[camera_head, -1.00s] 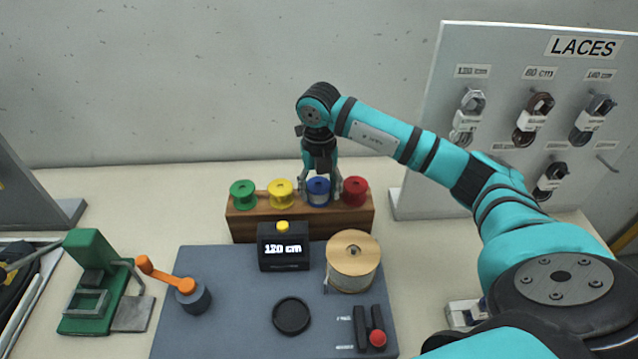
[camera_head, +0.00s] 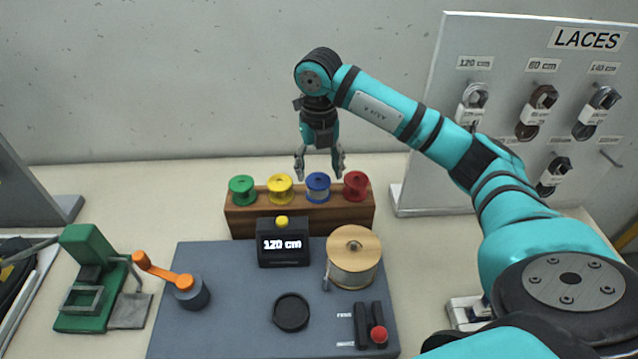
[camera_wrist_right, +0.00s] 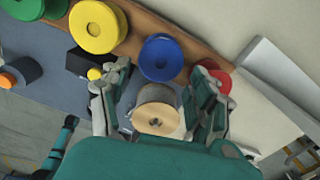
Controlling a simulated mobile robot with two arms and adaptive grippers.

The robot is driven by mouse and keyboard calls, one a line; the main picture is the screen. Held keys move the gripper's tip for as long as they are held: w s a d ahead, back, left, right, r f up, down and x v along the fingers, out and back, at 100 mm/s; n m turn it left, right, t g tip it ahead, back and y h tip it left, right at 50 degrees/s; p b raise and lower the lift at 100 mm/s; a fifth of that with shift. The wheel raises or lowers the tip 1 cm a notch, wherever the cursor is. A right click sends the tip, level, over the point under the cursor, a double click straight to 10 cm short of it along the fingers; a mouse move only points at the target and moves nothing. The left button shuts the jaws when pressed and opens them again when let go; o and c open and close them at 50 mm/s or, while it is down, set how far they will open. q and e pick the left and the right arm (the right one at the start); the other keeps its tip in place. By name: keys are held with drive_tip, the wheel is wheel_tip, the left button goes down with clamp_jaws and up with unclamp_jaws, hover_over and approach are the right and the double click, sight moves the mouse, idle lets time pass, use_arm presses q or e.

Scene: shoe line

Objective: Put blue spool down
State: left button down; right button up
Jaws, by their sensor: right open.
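The blue spool (camera_head: 318,186) sits upright on the wooden rack (camera_head: 300,220), between the yellow spool (camera_head: 280,187) and the red spool (camera_head: 355,185). My right gripper (camera_head: 320,172) is open and empty just above the blue spool, apart from it. In the right wrist view the blue spool (camera_wrist_right: 161,58) lies ahead of the open fingers (camera_wrist_right: 165,85), with nothing held between them. My left gripper is not in view.
A green spool (camera_head: 242,188) stands at the rack's left end. In front are a display box (camera_head: 283,243) reading 120 cm and a large wooden spool (camera_head: 353,258) on a grey mat (camera_head: 235,290). A laces board (camera_head: 425,150) stands at right.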

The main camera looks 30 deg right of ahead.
sight(319, 182)
wheel_tip(319, 182, up, 7)
drive_tip(key=shift+r, duration=0.15)
idle(0.6)
